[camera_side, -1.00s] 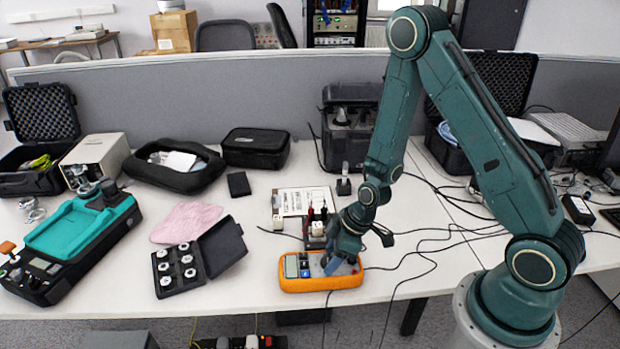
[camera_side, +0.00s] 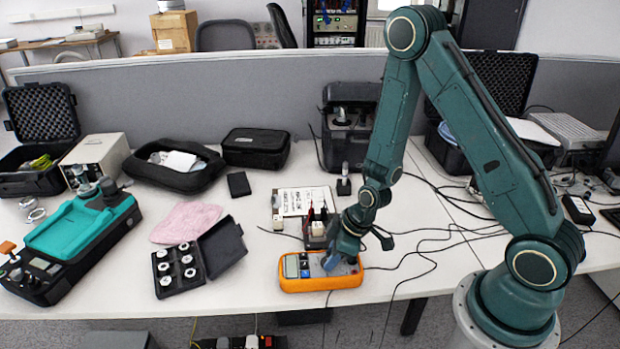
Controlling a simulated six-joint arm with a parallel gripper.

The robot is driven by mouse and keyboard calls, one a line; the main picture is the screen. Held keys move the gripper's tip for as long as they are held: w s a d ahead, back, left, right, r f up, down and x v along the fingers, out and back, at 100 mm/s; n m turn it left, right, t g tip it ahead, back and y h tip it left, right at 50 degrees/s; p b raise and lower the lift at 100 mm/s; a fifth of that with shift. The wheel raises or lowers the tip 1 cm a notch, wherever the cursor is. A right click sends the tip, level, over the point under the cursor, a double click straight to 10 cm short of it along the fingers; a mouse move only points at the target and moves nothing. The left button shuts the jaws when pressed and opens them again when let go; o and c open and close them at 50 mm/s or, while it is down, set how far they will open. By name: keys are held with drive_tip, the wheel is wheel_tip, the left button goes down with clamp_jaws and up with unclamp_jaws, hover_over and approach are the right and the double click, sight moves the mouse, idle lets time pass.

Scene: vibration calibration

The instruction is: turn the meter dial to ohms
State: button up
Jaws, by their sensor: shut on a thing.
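The orange multimeter (camera_side: 318,284) lies flat near the front edge of the white table, with its grey screen at the left end. My gripper (camera_side: 333,260) is down at the right half of the meter's face. It is shut on the meter dial, which the fingers hide. The dial's pointer and its markings cannot be read.
A black case with white weights (camera_side: 172,270) and a teal-topped instrument (camera_side: 82,230) stand to the left. A pink cloth (camera_side: 187,222) lies behind the case. Black cables (camera_side: 430,232) run over the table to the right.

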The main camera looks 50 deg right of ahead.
drive_tip(key=shift+s+a+m+t+h, duration=0.1)
drive_tip(key=shift+m+t+h, duration=0.2)
drive_tip(key=shift+m, duration=0.7)
drive_tip(key=shift+a+m+t+h, duration=0.1)
drive_tip(key=shift+m+h, duration=0.3)
drive_tip(key=shift+m, duration=0.6)
drive_tip(key=shift+a+m+h, duration=0.1)
drive_tip(key=shift+m+h, duration=0.4)
drive_tip(key=shift+m, duration=0.9)
drive_tip(key=o, duration=1)
drive_tip(key=shift+r, duration=0.15)
drive_tip(key=shift+v, duration=3.6)
drive_tip(key=shift+a, duration=0.1)
drive_tip(key=shift+c, duration=0.2)
